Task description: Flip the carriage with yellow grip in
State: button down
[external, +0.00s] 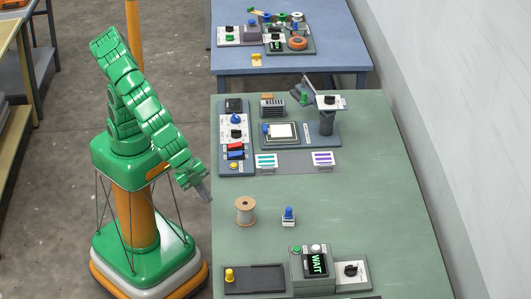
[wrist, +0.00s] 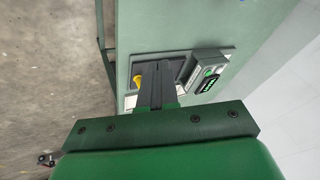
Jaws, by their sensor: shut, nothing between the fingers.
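The yellow grip (external: 229,275) stands at the left end of a low dark carriage plate (external: 262,279) on the green table's near part. In the wrist view the yellow grip (wrist: 138,81) shows just left of my fingers, beyond them. The carriage lies left of a grey press box (external: 313,264) with a lit display reading "WAIT". The press box also shows in the wrist view (wrist: 207,78). My gripper (external: 207,196) is shut and empty, at the green table's left edge, apart from the carriage. In the wrist view my gripper (wrist: 157,66) hides part of the carriage.
A white panel with a black knob (external: 351,271) sits right of the press. A spool (external: 245,210) and a blue-topped piece (external: 288,215) stand behind it. A station with a post (external: 327,122) occupies the table's far part. The table's right side is clear.

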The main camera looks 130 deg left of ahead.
jog(key=w+d+f+m+t, duration=0.1)
jog(key=w+d+f, duration=0.1)
jog(key=d, duration=0.5)
jog(key=w+d+f+m+t+h, duration=0.1)
jog(key=w+d+f+m, duration=0.1)
jog(key=d, duration=0.5)
jog(key=shift+w+d+f+h, duration=0.35)
jog(key=shift+w+f, duration=0.3)
jog(key=shift+w, duration=0.3)
jog(key=shift+f, duration=0.1)
jog(key=x, duration=0.3)
jog(key=a+x, duration=0.1)
jog(key=x, duration=0.3)
jog(key=w+a+r+x, duration=0.1)
jog(key=x, duration=0.3)
jog(key=shift+w, duration=0.1)
jog(key=shift+w+a, duration=0.5)
